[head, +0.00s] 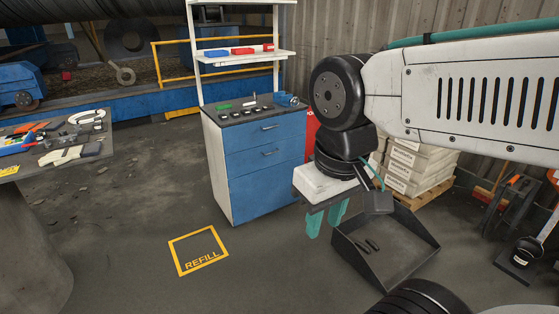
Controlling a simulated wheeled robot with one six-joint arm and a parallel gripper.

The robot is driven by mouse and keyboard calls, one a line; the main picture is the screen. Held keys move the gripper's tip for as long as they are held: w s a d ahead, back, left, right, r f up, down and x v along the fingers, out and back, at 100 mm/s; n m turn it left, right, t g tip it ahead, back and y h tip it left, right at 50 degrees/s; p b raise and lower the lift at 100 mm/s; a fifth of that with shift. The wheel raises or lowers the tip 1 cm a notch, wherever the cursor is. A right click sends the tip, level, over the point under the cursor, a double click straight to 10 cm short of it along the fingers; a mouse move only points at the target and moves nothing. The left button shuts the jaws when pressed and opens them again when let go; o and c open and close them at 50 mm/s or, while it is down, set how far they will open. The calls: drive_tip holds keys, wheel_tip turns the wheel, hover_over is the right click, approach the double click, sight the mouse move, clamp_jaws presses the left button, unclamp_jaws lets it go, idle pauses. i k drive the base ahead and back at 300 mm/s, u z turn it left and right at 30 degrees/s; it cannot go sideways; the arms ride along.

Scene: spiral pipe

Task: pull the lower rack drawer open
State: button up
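The rack (214,165) is a white-sided cabinet with a blue front, a dark worktop and white shelves above. Its upper drawer (245,136) and lower drawer (243,160) each have a small handle, and both look flush with the front. The lower drawer's handle (268,153) is at its middle. A taller plain blue panel (262,193) lies below. My gripper (326,221) hangs to the right of the rack and nearer to me, apart from it. Its teal fingers point down, with a gap between them and nothing visible in it.
A dark open tray (400,261) with a few dark pieces lies under and right of my gripper. A yellow REFILL frame (198,251) marks the floor before the rack. Stacked boxes (415,167) stand on a pallet. A tool table (55,147) is at left. Floor before the rack is clear.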

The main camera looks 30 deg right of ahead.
sight(242, 162)
drive_tip(key=z, duration=0.85)
drive_tip(key=i, duration=1.65)
drive_tip(key=u, duration=0.75)
